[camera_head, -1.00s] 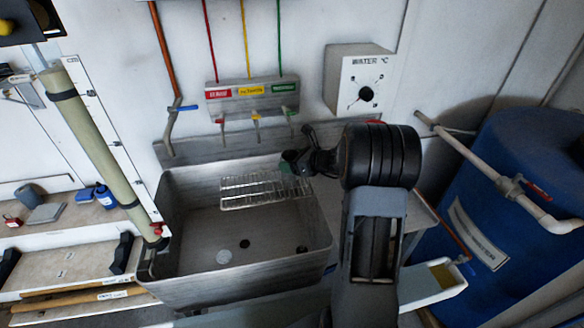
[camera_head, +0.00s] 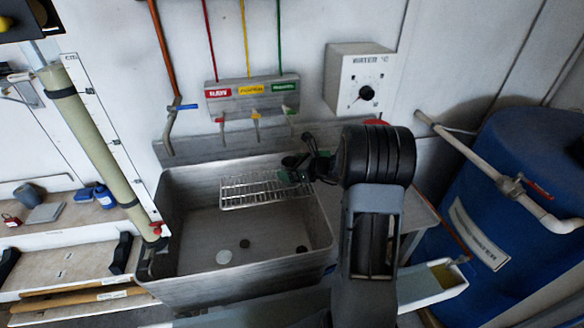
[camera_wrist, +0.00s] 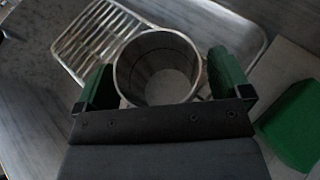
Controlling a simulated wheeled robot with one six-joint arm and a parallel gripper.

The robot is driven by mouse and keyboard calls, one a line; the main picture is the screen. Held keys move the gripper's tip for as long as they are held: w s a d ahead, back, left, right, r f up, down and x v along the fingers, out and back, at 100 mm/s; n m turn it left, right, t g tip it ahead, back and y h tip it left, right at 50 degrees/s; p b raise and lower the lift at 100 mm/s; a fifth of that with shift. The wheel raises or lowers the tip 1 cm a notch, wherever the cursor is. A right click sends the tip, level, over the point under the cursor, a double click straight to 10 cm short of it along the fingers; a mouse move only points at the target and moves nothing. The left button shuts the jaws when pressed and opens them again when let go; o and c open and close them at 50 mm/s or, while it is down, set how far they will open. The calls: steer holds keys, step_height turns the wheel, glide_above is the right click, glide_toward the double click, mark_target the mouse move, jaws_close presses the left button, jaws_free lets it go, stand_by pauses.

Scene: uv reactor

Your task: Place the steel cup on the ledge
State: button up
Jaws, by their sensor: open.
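The steel cup (camera_wrist: 157,68) shows in the wrist view as an open round mouth, seen from above. It stands between the two green fingers of my gripper (camera_wrist: 157,85). The fingers are apart, with a visible gap on the right side; contact on the left is unclear. In the head view my gripper (camera_head: 298,172) is at the right end of the wire rack, over the sink's back right, and the cup is hard to make out there. What the cup's base rests on is hidden. The pictures do not make clear which surface is the ledge.
The wire rack (camera_head: 250,189) spans the back of the steel sink (camera_head: 190,225); it also shows behind the cup in the wrist view (camera_wrist: 85,45). Taps hang above. A green block (camera_wrist: 290,125) lies at the lower right. A blue barrel (camera_head: 520,150) stands at right.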

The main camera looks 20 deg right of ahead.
steer(key=shift+r, duration=0.25)
steer(key=v, duration=1.1)
steer(key=s+a+r+n+g, duration=0.1)
steer(key=s+a+n+g, duration=0.55)
steer(key=a+n, duration=0.6)
steer(key=s+a+n+h, duration=0.2)
steer(key=s+n, duration=0.3)
steer(key=n, duration=0.3)
steer(key=s+a+n+g+h, duration=0.1)
steer(key=s+a+n+h, duration=0.1)
steer(key=s+n+h, duration=0.3)
steer(key=s+r+n, duration=0.1)
steer(key=n, duration=0.3)
steer(key=shift+s+a, duration=0.3)
steer(key=shift+a, duration=0.1)
